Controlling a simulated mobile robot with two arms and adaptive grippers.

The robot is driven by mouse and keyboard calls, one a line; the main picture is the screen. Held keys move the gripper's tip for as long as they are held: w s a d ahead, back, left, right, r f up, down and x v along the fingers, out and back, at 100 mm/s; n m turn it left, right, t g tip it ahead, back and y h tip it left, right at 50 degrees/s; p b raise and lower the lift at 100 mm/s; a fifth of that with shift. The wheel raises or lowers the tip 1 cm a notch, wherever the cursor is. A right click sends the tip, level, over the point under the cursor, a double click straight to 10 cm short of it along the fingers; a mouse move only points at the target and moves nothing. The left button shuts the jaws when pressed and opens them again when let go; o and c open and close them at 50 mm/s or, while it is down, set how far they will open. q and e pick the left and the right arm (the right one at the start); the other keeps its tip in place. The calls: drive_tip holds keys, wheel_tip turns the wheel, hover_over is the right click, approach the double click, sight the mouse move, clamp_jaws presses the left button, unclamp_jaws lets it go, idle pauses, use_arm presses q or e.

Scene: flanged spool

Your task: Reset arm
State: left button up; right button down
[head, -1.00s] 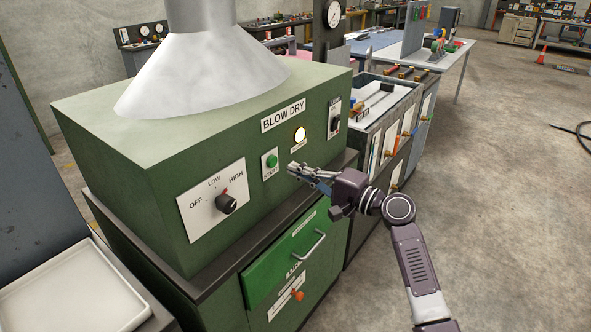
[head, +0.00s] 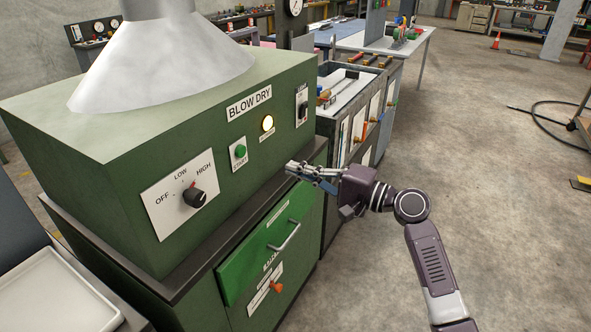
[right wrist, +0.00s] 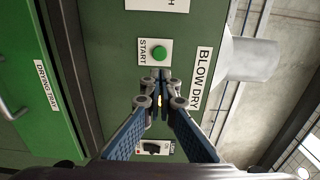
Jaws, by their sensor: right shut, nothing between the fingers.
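My right gripper (head: 294,168) is shut and empty in front of the green blow dry machine (head: 110,178), at the right part of its front panel. In the right wrist view the closed fingertips (right wrist: 160,76) point at the panel, close to the green start button (right wrist: 159,53) in the picture. The start button also shows in the head view (head: 240,151), left of the gripper and apart from it. My left gripper is not in view.
A green drying tray drawer (head: 270,255) with a metal handle sits below the machine. A white tray (head: 50,297) lies at the lower left. A tool cabinet (head: 358,90) stands right of the machine. The concrete floor (head: 490,190) at the right is open.

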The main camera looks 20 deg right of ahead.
idle(0.3)
drive_tip(key=d+f+m+g+h, duration=0.1)
drive_tip(key=d+f+h, duration=0.15)
drive_tip(key=f, duration=1.05)
drive_tip(key=d+f+g+h, duration=0.1)
drive_tip(key=f+g+h, duration=0.15)
drive_tip(key=f, duration=1.05)
drive_tip(key=s+f+n+g+h, duration=0.1)
drive_tip(key=s+f+h, duration=0.1)
drive_tip(key=s+f, duration=0.65)
drive_tip(key=s+f+n+g+h, duration=0.1)
drive_tip(key=s+f+g, duration=0.15)
drive_tip(key=f, duration=1.15)
drive_tip(key=s+a+f+n+g+h, duration=0.1)
drive_tip(key=s+f+n, duration=0.3)
drive_tip(key=s, duration=1)
drive_tip(key=s+a+f+n+g+h, duration=0.1)
drive_tip(key=s+f+n+g, duration=0.2)
drive_tip(key=s+f, duration=0.8)
drive_tip(key=s+a+f+n+g+h, duration=0.1)
drive_tip(key=s+f+n, duration=0.4)
drive_tip(key=s, duration=1.3)
wheel_tip(320, 180, down, 3)
drive_tip(key=shift+a+f+g, duration=0.15)
drive_tip(key=shift+a+g, duration=0.25)
drive_tip(key=shift+g, duration=0.2)
